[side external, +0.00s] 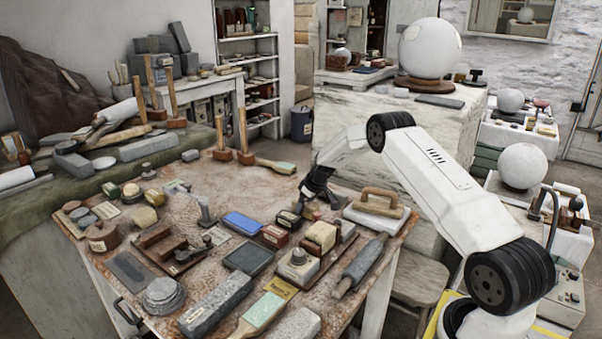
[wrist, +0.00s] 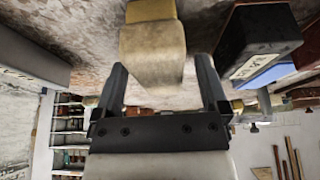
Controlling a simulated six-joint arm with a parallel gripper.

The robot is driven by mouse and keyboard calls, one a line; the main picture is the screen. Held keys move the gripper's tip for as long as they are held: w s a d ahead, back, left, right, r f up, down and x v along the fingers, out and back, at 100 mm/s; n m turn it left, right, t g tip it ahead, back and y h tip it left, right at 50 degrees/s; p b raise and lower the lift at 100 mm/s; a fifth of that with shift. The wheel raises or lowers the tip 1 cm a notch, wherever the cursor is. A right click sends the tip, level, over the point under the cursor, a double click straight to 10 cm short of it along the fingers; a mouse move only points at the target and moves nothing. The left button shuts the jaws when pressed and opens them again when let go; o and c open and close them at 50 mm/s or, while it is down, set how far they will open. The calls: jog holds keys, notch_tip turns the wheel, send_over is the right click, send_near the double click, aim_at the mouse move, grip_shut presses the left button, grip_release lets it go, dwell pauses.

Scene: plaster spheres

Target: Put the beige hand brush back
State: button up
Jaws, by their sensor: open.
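A beige block with a tan-brown part, which looks like the beige hand brush (side external: 321,234), sits among small boxes on the right part of the worktable (side external: 215,180). In the wrist view the beige brush (wrist: 153,45) lies ahead of my fingers, its near end reaching between their tips. My gripper (side external: 318,205) is low over the table, just behind the brush in the side view. In the wrist view my gripper (wrist: 160,68) is open, with a visible gap on each side of the brush. Whether the brush touches the table directly is hidden.
A dark labelled box (wrist: 258,42) stands close beside one finger, with a blue box (wrist: 270,74) beyond. A float with a wooden handle (side external: 377,203) lies right of my gripper. A grey roller-like tool (side external: 361,262) lies in front. The table is crowded; some bare surface shows behind.

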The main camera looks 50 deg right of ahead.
jog(key=v, duration=1.1)
jog(key=shift+s+r, duration=0.15)
jog(key=shift+r, duration=0.2)
dwell(0.3)
jog(key=s+a+r+g, duration=0.1)
jog(key=s+a+r, duration=0.15)
jog(key=a, duration=0.65)
jog(key=s+a+r, duration=0.1)
jog(key=s+a, duration=0.3)
jog(key=a, duration=0.5)
jog(key=s+a+g, duration=0.1)
jog(key=s+a, duration=1.2)
jog(key=s, duration=0.4)
jog(key=shift+f, duration=0.4)
jog(key=shift+s, duration=0.1)
